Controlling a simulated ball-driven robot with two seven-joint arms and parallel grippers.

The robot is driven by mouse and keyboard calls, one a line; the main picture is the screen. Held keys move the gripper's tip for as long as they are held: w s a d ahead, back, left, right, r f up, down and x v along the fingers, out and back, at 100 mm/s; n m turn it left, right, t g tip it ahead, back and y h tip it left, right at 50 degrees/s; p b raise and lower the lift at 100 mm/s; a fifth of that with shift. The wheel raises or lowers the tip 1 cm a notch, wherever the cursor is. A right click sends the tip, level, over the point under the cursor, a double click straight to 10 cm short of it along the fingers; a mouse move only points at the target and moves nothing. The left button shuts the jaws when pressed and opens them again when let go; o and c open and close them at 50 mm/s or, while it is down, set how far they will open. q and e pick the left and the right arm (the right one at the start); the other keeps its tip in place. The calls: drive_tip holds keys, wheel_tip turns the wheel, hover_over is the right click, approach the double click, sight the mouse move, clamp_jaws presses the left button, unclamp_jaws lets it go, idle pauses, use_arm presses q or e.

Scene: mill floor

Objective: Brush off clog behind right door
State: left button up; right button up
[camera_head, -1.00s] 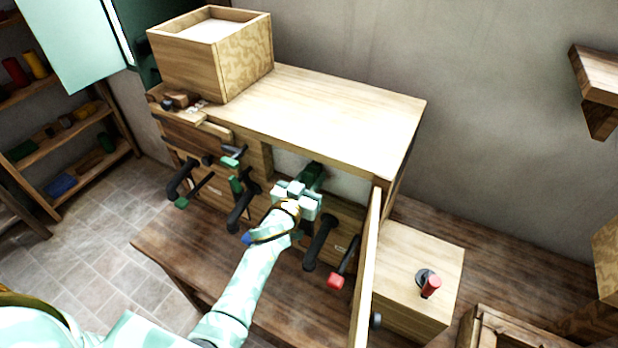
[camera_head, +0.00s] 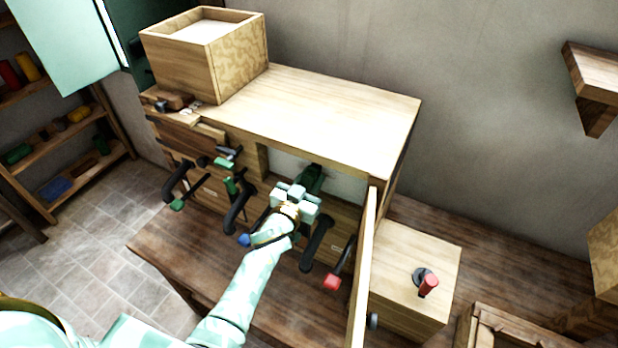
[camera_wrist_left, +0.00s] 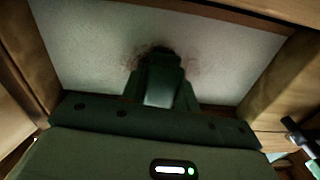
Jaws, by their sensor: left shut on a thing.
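The right door (camera_head: 364,265) of the wooden machine stands swung open, seen nearly edge-on. Behind it is an opening with a pale panel (camera_head: 345,180), which fills the left wrist view (camera_wrist_left: 90,50). A thin brownish clog residue (camera_wrist_left: 190,63) shows on that panel around the dark tip. My left gripper (camera_head: 312,180) reaches into the opening. It is shut on a dark thing, likely the brush (camera_wrist_left: 160,53), whose end is at the smear. The fingers hide most of it, and I cannot tell if it touches the panel. My right gripper is not in view.
An open wooden box (camera_head: 190,55) sits on the machine's top. A low wooden block (camera_head: 420,270) with a red knob stands right of the door.

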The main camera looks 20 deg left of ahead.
use_arm(q)
drive_tip(key=shift+s+d+f+n+p, duration=0.1)
drive_tip(key=shift+s+d+n+p, duration=0.15)
drive_tip(key=shift+d, duration=0.65)
drive_tip(key=shift+s+d+n+p, duration=0.1)
drive_tip(key=shift+d+n+p, duration=0.2)
drive_tip(key=shift+d, duration=0.55)
drive_tip(key=shift+w+a+r+p, duration=0.1)
drive_tip(key=shift+w+a+p, duration=0.1)
drive_tip(key=shift+a, duration=0.55)
drive_tip(key=shift+w+a+r+p, duration=0.1)
drive_tip(key=shift+w+a, duration=0.1)
drive_tip(key=shift+a, duration=0.55)
drive_tip(key=shift+w+a+p, duration=0.15)
drive_tip(key=shift+a+p, duration=0.05)
drive_tip(key=shift+a, duration=0.9)
drive_tip(key=shift+w+a+p, duration=0.1)
drive_tip(key=shift+a+p, duration=0.1)
drive_tip(key=shift+a, duration=0.85)
drive_tip(key=shift+w+a, duration=0.15)
drive_tip(key=shift+a, duration=0.75)
drive_tip(key=shift+w+a, duration=0.15)
drive_tip(key=shift+a, duration=0.7)
drive_tip(key=shift+s+p, duration=0.55)
drive_tip(key=p, duration=0.2)
approach(292, 161)
drive_tip(key=shift+w, duration=0.1)
